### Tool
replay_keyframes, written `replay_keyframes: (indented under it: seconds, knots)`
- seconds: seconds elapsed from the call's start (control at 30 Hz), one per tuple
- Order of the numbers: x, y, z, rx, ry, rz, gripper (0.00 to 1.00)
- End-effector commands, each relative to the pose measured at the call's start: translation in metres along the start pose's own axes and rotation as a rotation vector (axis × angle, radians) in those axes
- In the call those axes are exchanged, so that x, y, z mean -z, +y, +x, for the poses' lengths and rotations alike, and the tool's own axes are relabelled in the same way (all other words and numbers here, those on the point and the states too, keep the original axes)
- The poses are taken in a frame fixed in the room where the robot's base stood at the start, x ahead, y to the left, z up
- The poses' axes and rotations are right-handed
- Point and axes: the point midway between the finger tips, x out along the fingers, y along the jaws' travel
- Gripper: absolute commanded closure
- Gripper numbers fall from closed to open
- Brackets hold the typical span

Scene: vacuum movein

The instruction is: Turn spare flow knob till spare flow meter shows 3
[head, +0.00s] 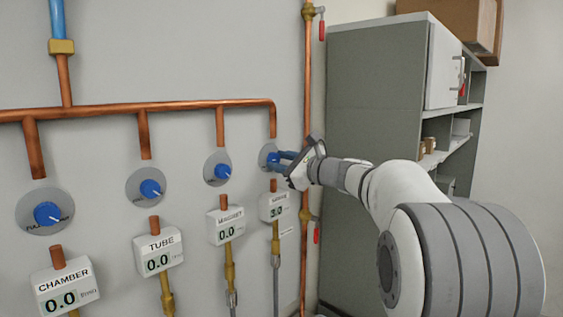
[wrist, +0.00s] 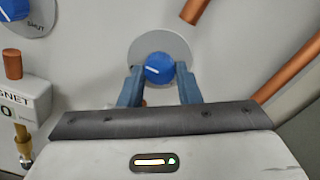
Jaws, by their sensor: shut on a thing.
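The spare flow knob (head: 272,158) is the blue knob farthest right on the wall, on a round grey dial plate. My gripper (head: 283,157) reaches it from the right, with its two blue-grey fingers shut on it. The wrist view shows the knob (wrist: 159,69) between the fingertips, its white pointer mark tilted slightly from level. The spare flow meter (head: 276,206) hangs just below the knob; its small display appears to read 3.0. Its label is too small to read clearly. The fingers hide part of the dial plate.
Three similar meters, chamber (head: 65,290), tube (head: 158,252) and magnet (head: 226,226), read 0.0, each below its own blue knob. A copper pipe (head: 308,110) with red-handled valves runs vertically just right of the spare knob. A grey cabinet (head: 375,130) stands behind my arm.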

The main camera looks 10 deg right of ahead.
Motion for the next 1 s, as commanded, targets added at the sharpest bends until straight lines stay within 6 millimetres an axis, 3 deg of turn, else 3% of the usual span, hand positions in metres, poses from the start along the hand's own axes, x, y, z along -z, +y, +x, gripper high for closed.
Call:
replay_keyframes:
  seconds: [0.03,0.07,0.3,0.63,1.0]
  knots:
    - [0.000,0.000,0.000,0.000,0.000,0.000,0.93]
    - [0.000,0.000,0.000,0.000,0.000,0.000,0.67]
    - [0.000,0.000,0.000,0.000,0.000,-0.001,0.48]
    - [0.002,0.000,-0.007,0.001,0.000,-0.002,0.48]
    - [0.002,0.000,-0.066,0.003,0.000,-0.003,0.48]
